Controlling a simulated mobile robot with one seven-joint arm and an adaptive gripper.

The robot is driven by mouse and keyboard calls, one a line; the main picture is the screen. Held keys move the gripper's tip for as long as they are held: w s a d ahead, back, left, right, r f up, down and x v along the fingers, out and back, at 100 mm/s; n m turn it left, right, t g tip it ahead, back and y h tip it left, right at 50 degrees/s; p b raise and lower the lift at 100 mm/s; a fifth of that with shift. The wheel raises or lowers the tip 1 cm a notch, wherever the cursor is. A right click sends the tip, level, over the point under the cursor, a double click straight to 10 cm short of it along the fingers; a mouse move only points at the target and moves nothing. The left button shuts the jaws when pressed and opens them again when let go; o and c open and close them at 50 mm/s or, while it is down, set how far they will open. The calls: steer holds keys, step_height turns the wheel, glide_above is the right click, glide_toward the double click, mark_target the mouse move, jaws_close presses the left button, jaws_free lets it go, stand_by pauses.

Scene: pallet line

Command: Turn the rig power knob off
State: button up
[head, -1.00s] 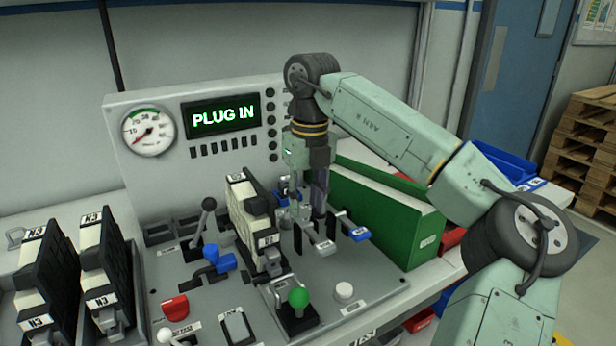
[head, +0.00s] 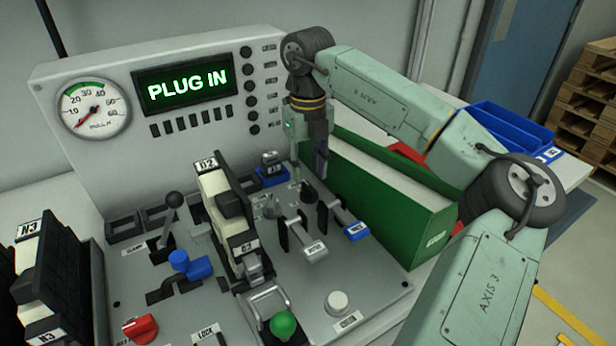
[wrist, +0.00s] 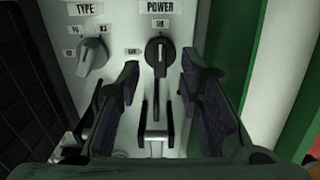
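The power knob (wrist: 158,52) is a dark round knob with a grip bar, under the POWER label in the wrist view. Its bar stands upright in that picture, with a small label above it and another to its left. In the head view the knob (head: 309,193) sits on the rig panel behind the two levers. My gripper (wrist: 160,70) is open and empty, with one finger on each side of the knob in the picture. In the head view my gripper (head: 309,163) hangs above the knob, apart from it. I cannot tell the exact gap.
The grey TYPE knob (wrist: 93,55) is left of the power knob. A white lever (head: 313,250) and a blue-tipped lever (head: 355,230) stand in front. A green box (head: 400,215) is close on the right. The display (head: 185,88) reads PLUG IN.

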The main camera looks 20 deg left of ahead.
mark_target(308, 185)
steer(key=shift+f+p, duration=0.35)
steer(key=shift+f, duration=1.75)
steer(key=shift+c, duration=0.3)
jaws_close()
